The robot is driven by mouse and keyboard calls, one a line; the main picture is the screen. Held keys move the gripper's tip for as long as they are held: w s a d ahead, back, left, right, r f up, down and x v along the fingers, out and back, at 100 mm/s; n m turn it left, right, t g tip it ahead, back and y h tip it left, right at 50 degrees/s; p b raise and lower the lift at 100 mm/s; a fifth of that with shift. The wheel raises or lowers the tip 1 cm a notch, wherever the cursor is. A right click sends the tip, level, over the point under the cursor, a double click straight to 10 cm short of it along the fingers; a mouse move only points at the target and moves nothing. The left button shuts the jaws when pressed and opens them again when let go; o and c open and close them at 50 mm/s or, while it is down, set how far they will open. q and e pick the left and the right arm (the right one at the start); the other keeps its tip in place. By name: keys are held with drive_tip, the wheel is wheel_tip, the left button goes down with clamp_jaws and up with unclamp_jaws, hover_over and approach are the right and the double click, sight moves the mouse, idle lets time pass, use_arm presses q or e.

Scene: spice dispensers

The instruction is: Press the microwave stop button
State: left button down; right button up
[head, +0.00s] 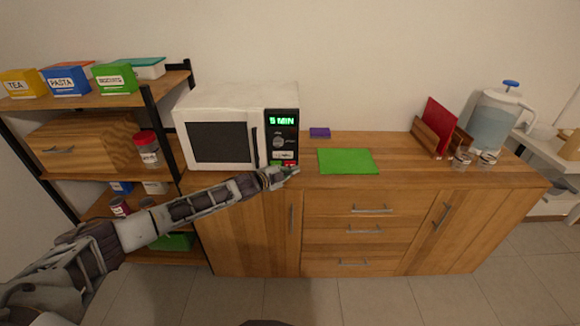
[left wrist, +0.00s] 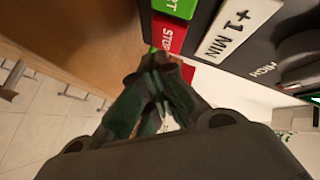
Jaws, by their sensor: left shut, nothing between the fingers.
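The white microwave (head: 218,98) stands on the wooden cabinet, its dark control panel on the right side with a lit green "5 MIN" display (head: 282,121). The red stop button (head: 290,163) is low on the panel. In the left wrist view the red stop button (left wrist: 169,34) sits beside the green start button (left wrist: 175,7) and a white "+1 MIN" button (left wrist: 238,28). My left gripper (head: 292,171) is shut and empty, its fingertips at the lower edge of the stop button; the wrist view shows the fingertips (left wrist: 168,60) there too. I cannot tell whether they touch it. My right gripper is not in view.
A green mat (head: 347,161) and a purple block (head: 319,132) lie on the cabinet top right of the microwave. A red board in a wooden rack (head: 428,138), glasses and a pitcher (head: 491,122) stand farther right. A shelf (head: 110,101) with boxes and jars is at left.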

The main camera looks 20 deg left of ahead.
use_arm(q)
drive_tip(key=shift+w, duration=0.15)
idle(0.5)
drive_tip(key=shift+w+a+p, duration=0.15)
drive_tip(key=shift+w+p, duration=0.1)
drive_tip(key=shift+p, duration=0.05)
idle(0.5)
drive_tip(key=shift+w+a, duration=0.1)
drive_tip(key=shift+w, duration=0.25)
idle(0.6)
drive_tip(key=shift+s+p, duration=0.2)
drive_tip(key=shift+p, duration=0.1)
drive_tip(key=shift+s+d, duration=0.2)
drive_tip(key=shift+s, duration=0.35)
drive_tip(key=shift+s+p, duration=0.15)
drive_tip(key=shift+p, duration=0.15)
